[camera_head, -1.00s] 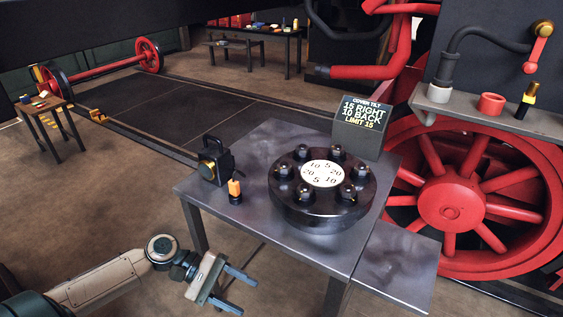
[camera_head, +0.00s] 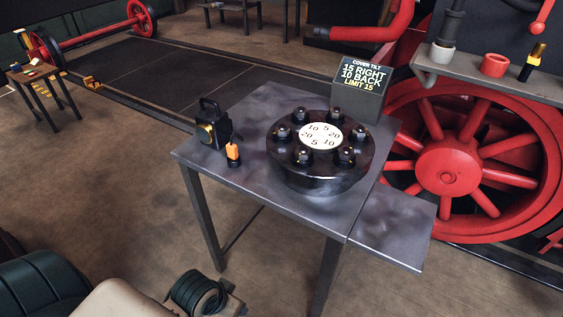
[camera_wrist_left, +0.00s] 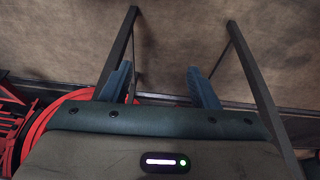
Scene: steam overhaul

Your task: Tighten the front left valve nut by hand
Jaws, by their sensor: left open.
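A round black valve cover (camera_head: 318,183) sits on the grey metal table, ringed by several dark nuts on studs around a white numbered dial (camera_head: 320,135). The nut at its front left (camera_head: 303,155) stands upright, with nothing touching it. My left arm reaches in at the bottom of the head view, low in front of the table; its fingers are out of sight there. In the left wrist view my left gripper (camera_wrist_left: 160,84) shows two blue fingers wide apart with nothing between them. My right gripper is not in view.
A sign box (camera_head: 361,86) behind the cover reads "COVER TILT 15 RIGHT 10 BACK LIMIT 15". A black lamp (camera_head: 211,126) and an orange-topped bottle (camera_head: 233,154) stand at the table's left. A lower side shelf (camera_head: 395,225) is bare. A red wheel (camera_head: 450,170) stands behind right.

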